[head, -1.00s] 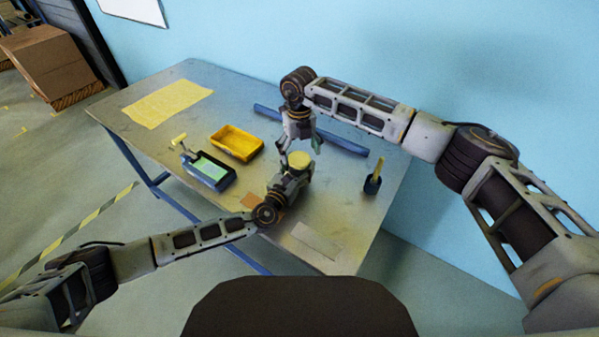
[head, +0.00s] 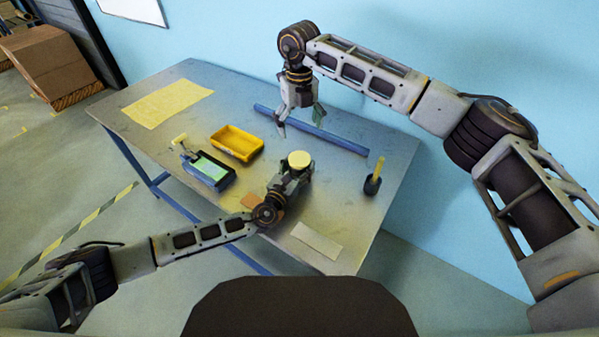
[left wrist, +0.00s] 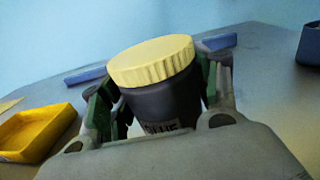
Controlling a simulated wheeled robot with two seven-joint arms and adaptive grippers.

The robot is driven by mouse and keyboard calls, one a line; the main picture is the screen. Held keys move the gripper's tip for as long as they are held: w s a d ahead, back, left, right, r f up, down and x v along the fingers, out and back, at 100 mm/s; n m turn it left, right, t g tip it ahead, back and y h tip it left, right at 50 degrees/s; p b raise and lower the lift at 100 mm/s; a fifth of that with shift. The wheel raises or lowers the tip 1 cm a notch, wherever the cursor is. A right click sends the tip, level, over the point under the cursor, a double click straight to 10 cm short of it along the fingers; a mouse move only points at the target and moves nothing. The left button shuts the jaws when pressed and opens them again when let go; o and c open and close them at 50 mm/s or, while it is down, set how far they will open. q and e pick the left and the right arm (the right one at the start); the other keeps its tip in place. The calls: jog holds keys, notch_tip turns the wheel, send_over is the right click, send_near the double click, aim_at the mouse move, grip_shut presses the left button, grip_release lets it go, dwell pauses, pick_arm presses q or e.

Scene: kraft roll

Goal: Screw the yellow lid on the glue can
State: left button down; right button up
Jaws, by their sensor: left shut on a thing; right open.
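The glue can is dark with a partly hidden label and stands between the fingers of my left gripper (head: 297,172). In the left wrist view the can (left wrist: 165,103) is gripped on both sides by green-padded fingers. The yellow lid (head: 299,159) sits on top of the can; in the left wrist view the ribbed lid (left wrist: 151,61) covers its mouth. I cannot tell how tight it is. My right gripper (head: 298,124) is open and empty, above and behind the can, apart from the lid.
A yellow bin (head: 237,144) and a dark tray with a green inside (head: 209,172) stand left of the can. A dark cup with a yellow-handled tool (head: 373,178) stands at right. A blue bar (head: 335,138) lies at the back. A pale sheet (head: 317,240) lies in front.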

pick_arm(q)
jog(key=shift+c, duration=1.5)
grip_release()
jog(key=shift+s, duration=0.15)
jog(key=shift+v, duration=5.9)
jog(key=shift+a, duration=0.1)
